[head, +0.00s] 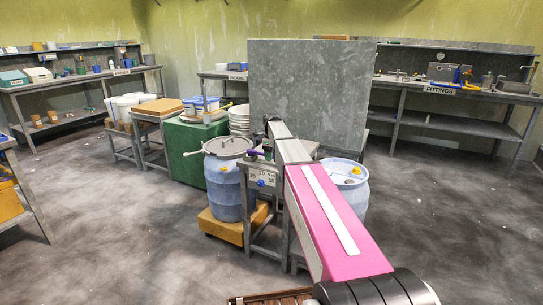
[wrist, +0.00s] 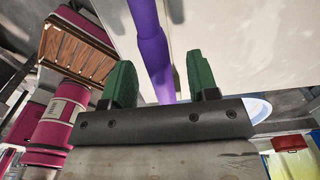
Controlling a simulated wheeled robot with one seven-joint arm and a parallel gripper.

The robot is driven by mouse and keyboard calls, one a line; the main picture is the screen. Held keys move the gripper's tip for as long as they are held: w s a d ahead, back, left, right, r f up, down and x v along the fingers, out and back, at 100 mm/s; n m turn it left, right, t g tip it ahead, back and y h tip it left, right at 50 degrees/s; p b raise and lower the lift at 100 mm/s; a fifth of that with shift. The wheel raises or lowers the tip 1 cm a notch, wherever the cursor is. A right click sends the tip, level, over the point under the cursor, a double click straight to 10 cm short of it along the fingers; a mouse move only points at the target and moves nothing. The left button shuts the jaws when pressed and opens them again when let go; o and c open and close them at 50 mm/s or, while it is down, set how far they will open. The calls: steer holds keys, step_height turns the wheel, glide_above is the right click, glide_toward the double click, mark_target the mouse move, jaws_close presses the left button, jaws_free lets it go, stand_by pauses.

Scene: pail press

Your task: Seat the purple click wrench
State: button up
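The purple click wrench (wrist: 152,48) runs down the middle of the wrist view, between the two green fingers of my gripper (wrist: 160,65). The fingers are apart, with a visible gap on each side of the wrench; I cannot tell how deep it lies between them. In the head view a short purple piece of the wrench (head: 258,154) shows at the small grey stand. The stand carries a pale panel (head: 262,178) marked 25, 20, 15 with a blue knob. My arm hides much of this area, and the wrench's far end is hidden.
A blue drum (head: 226,185) with a grey lid stands on an orange base (head: 232,226) left of the stand. Another blue drum (head: 350,181) is right of my arm. A large grey panel (head: 310,90) rises behind. Open floor lies at left and right.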

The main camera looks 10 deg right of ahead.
step_height(320, 180, up, 11)
stand_by(0.8)
steer(key=shift+f, duration=0.1)
